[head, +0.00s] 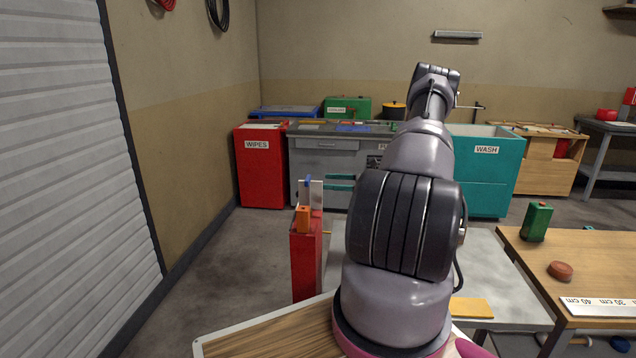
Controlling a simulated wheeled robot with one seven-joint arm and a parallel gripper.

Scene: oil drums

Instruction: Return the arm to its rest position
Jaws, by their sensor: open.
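My arm (405,220) rises from the bottom centre of the head view. It is grey with dark ribbed joints and leans slightly right toward a bent joint (435,78) at the top. My gripper cannot be made out in this view; the arm's own links hide what lies behind them. I see nothing held.
A red post (306,262) with an orange block (303,219) stands close left of the arm. A wooden table (580,262) at right holds a green can (537,222). Behind are a red WIPES bin (262,175) and a teal WASH tub (488,175). Floor at left is clear.

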